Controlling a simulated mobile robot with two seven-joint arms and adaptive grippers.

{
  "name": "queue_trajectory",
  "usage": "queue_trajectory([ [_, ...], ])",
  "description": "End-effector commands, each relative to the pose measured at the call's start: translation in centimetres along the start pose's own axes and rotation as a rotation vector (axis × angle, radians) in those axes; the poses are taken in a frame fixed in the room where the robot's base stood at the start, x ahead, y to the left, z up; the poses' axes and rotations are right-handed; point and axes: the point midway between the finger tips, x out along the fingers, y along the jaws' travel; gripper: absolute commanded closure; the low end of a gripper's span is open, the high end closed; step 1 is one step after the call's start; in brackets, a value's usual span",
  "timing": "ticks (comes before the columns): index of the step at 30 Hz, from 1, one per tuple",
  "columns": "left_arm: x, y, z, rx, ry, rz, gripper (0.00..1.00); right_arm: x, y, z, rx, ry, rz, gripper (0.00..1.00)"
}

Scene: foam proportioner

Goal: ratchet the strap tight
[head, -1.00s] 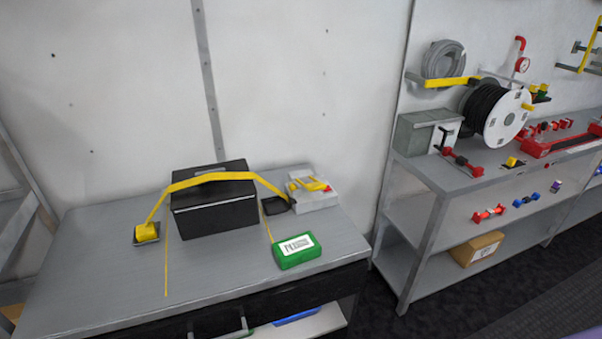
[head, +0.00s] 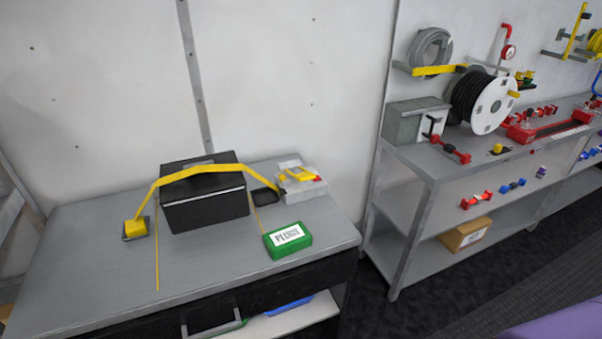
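A yellow strap (head: 203,169) runs over the top of a black box (head: 206,207) on the grey bench. Its left end comes down to a yellow block (head: 135,228) on a small dark plate. Its right end comes down beside a grey-white ratchet unit with a yellow handle (head: 300,175). The strap stands off the box at both sides, in slanting spans. Neither of my grippers is in the head view.
A green case with a white label (head: 288,238) lies at the bench's front right. A small black tray (head: 265,196) sits between box and ratchet. The bench's left front (head: 80,275) is clear. A second shelved bench (head: 415,165) stands right, across a floor gap, with a hose reel (head: 492,103).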

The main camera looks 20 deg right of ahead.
Motion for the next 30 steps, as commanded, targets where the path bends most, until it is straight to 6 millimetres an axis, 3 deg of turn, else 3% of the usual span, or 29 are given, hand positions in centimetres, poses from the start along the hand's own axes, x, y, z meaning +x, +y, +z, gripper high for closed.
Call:
queue_trajectory([
  [22, 0.0, 0.0, 0.0, 0.0, -0.001, 0.001, 0.38, 0.5, -0.3, -1.1, 0.004, 0.019, -0.004, 1.0],
  [30, 0.0, 0.0, 0.0, 0.001, -0.001, 0.001, 0.38, 0.2, -0.2, -0.4, 0.004, 0.007, -0.001, 1.0],
])
